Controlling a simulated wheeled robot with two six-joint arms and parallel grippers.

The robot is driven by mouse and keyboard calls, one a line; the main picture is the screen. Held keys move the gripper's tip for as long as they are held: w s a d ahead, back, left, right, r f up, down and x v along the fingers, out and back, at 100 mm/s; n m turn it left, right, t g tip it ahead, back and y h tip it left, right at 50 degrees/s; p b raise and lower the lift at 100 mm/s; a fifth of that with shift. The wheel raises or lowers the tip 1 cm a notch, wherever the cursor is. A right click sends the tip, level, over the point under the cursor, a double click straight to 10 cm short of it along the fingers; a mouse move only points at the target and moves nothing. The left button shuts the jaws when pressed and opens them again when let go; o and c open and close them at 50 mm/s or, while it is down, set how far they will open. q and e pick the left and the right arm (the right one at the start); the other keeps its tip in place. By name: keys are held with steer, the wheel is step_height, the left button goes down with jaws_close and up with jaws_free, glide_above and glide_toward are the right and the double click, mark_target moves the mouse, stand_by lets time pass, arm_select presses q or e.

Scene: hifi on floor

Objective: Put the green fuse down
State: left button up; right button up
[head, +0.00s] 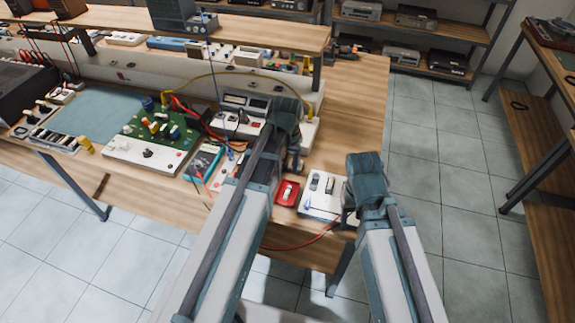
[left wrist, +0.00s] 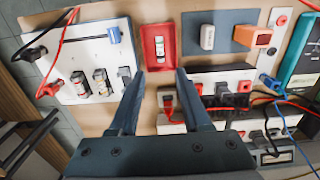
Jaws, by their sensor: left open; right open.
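A small red tray (left wrist: 147,57) lies ahead of my left fingertips in the left wrist view, and the tray also shows in the head view (head: 280,199). A small whitish cylinder with dark marks, like a fuse (left wrist: 160,46), lies in the tray; I cannot make out green on it. My left gripper (left wrist: 158,76) is open and empty, its fingers pointing at the tray's near edge. In the head view my left gripper (head: 295,163) is above the bench behind the tray. My right gripper (head: 349,212) is open at the right edge of the white board, its fingertips partly hidden.
The white board (left wrist: 68,62) beside the tray carries dark holders, a blue lever and red and black leads. A grey mat (left wrist: 228,20) holds a white block and an orange block. A teal multimeter (head: 203,160) and a green circuit board (head: 140,130) stand further left.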

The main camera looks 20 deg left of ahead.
arm_select(q)
steer(key=s+d+m+y, duration=0.1)
steer(key=s+d+m, duration=0.2)
steer(key=s+d, duration=0.7)
steer(key=s, duration=0.4)
steer(key=shift+s+d, duration=0.2)
steer(key=shift+d, duration=0.05)
